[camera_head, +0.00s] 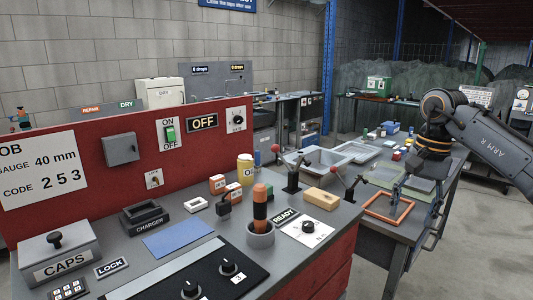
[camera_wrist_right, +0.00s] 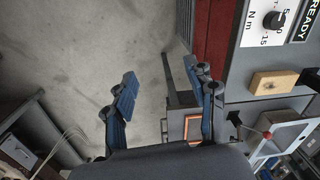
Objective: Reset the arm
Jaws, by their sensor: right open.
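My right arm (camera_head: 490,135), marked "ARM R", comes in from the right in the head view. Its dark wrist with yellow bands hangs downward, and the right gripper (camera_head: 398,192) is over the side table near an orange frame (camera_head: 370,207). In the right wrist view the two blue fingers of the right gripper (camera_wrist_right: 158,85) are spread apart with only grey floor between them, so it is open and empty. Part of the orange frame shows behind one finger in the wrist view (camera_wrist_right: 194,128). My left arm and gripper are not in view.
A grey bench in front holds a charger (camera_head: 145,217), a CAPS box (camera_head: 58,255), a wooden block (camera_head: 321,197) and red-knobbed levers. A red panel (camera_head: 90,160) stands behind it. A sink (camera_head: 318,160) and the side table lie beyond. Open floor (camera_wrist_right: 90,50) shows below the gripper.

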